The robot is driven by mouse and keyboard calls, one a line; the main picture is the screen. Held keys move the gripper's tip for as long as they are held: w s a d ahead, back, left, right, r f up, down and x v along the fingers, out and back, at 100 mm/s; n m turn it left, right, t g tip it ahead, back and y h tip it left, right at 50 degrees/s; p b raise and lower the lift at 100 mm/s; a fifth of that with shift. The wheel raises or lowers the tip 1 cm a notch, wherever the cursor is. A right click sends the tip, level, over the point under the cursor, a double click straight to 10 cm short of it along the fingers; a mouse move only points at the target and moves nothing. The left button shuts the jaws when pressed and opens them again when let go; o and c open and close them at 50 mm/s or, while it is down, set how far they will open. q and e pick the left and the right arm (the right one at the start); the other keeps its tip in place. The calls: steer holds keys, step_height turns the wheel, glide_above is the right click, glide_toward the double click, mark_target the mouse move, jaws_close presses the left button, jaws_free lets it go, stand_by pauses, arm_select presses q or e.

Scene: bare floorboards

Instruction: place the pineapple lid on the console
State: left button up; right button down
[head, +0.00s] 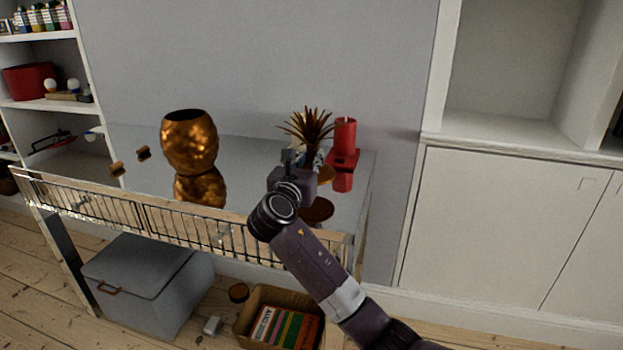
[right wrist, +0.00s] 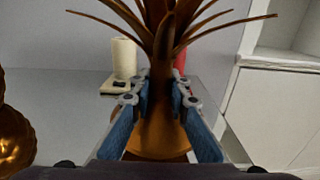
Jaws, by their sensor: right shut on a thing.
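The pineapple lid (head: 312,126) has spiky bronze leaves over a round base, and also shows in the right wrist view (right wrist: 165,118). My right gripper (head: 291,158) is shut on its stem, with blue-padded fingers on both sides in the right wrist view (right wrist: 161,98). The lid is upright above the right part of the console (head: 245,152), a mirror-like table. Its reflection shows below it, apart from the base. The open-topped copper pineapple body (head: 189,141) stands on the console to the left. My left gripper is not in view.
A red candle (head: 345,135) on a red holder stands close behind the lid. A cream candle (right wrist: 124,58) stands behind it too. A small brown object (head: 143,153) lies left of the body. A box (head: 150,280) and a book-filled basket (head: 285,320) are below. The console's middle is clear.

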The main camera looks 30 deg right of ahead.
steer(key=shift+f+b, duration=0.5)
steer(key=shift+f, duration=1.7)
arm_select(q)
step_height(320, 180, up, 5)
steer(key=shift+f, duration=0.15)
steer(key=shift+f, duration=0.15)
arm_select(e)
steer(key=c, duration=1.8)
jaws_free()
steer(key=shift+f, duration=0.1)
steer(key=shift+c, duration=0.2)
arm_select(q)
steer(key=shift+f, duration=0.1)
